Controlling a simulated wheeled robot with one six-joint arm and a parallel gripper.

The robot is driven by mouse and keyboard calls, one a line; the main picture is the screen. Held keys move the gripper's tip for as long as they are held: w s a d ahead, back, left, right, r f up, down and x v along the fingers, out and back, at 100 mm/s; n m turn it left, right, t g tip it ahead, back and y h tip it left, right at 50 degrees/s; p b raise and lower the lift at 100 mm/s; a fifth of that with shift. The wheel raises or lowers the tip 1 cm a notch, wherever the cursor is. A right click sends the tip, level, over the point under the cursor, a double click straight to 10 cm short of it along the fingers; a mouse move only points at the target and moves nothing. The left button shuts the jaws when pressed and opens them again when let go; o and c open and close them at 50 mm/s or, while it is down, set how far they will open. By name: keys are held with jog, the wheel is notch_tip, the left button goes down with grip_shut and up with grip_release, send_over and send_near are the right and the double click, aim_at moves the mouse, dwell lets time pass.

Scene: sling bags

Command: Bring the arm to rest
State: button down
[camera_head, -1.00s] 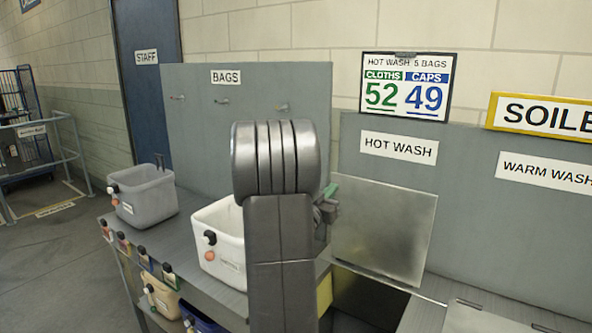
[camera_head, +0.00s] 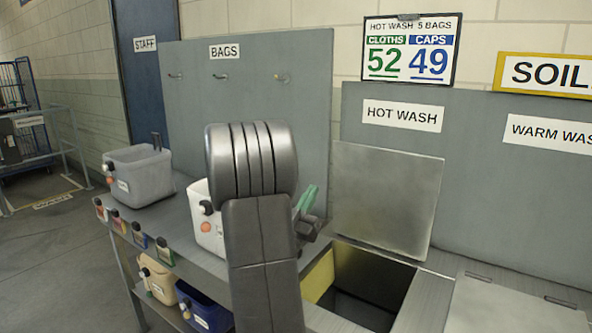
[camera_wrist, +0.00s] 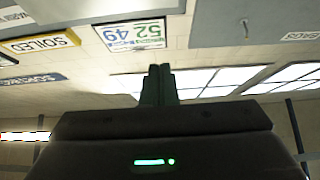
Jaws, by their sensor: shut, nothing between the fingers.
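My arm rises in the middle of the head view and hides part of the scene behind it. My gripper (camera_head: 307,199) shows just right of the arm, with green fingers pointing up, in front of the grey back panel. In the wrist view my gripper (camera_wrist: 160,84) has its two dark green fingers together, with nothing between them. That view is upside down and shows the wall signs and bright ceiling panels behind the fingers. My gripper touches nothing that I can see.
A white bin (camera_head: 206,228) stands on the counter beside my arm, partly hidden. A grey bin (camera_head: 139,177) is further left. An open hatch (camera_head: 365,283) with its lid (camera_head: 386,201) raised lies right of my arm. Bins (camera_head: 201,308) sit on the lower shelf.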

jog(key=b+v, duration=0.2)
jog(key=v, duration=0.6)
jog(key=shift+s+a+f, duration=0.2)
jog(key=shift+s, duration=0.1)
jog(key=shift+s, duration=0.1)
